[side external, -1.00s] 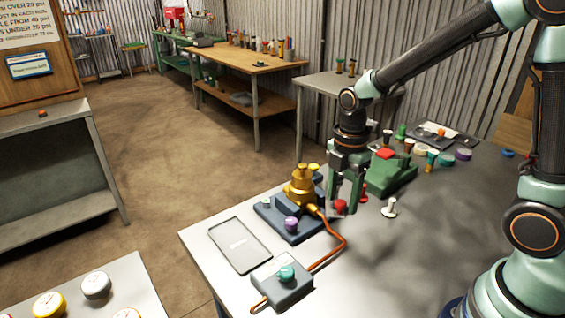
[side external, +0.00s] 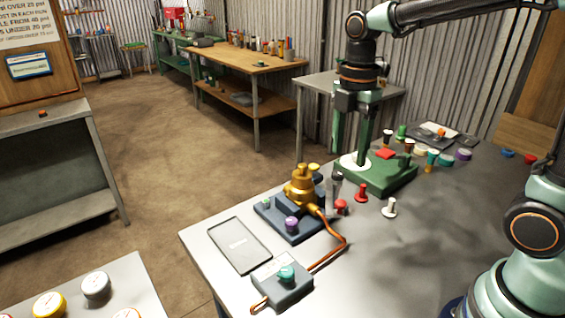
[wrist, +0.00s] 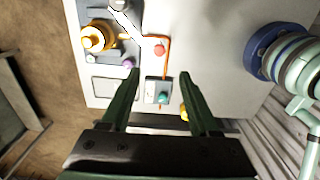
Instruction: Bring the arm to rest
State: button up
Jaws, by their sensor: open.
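My gripper (side external: 352,148) hangs from the wrist with its two green fingers pointing down, apart and empty. In the side view it is raised above the work table (side external: 385,270), in front of the green block with a red top (side external: 385,178) and a white disc (side external: 354,161). The brass valve body (side external: 301,187) stands on a blue base to the left of and below my gripper. A grey upright cylinder (side external: 334,188) is beside it.
A grey box with a teal knob (side external: 285,285) joins the valve by a copper pipe (side external: 330,252). Red (side external: 361,193) and white (side external: 389,208) pegs stand near the green block. The table's front right is largely clear.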

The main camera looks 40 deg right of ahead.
jog(key=s+r+m+t, duration=0.1)
jog(key=s+m+t, duration=0.4)
jog(key=m, duration=1.3)
jog(key=shift+s+d+r+t, duration=0.3)
jog(key=shift+s+d, duration=0.1)
jog(key=shift+s, duration=0.4)
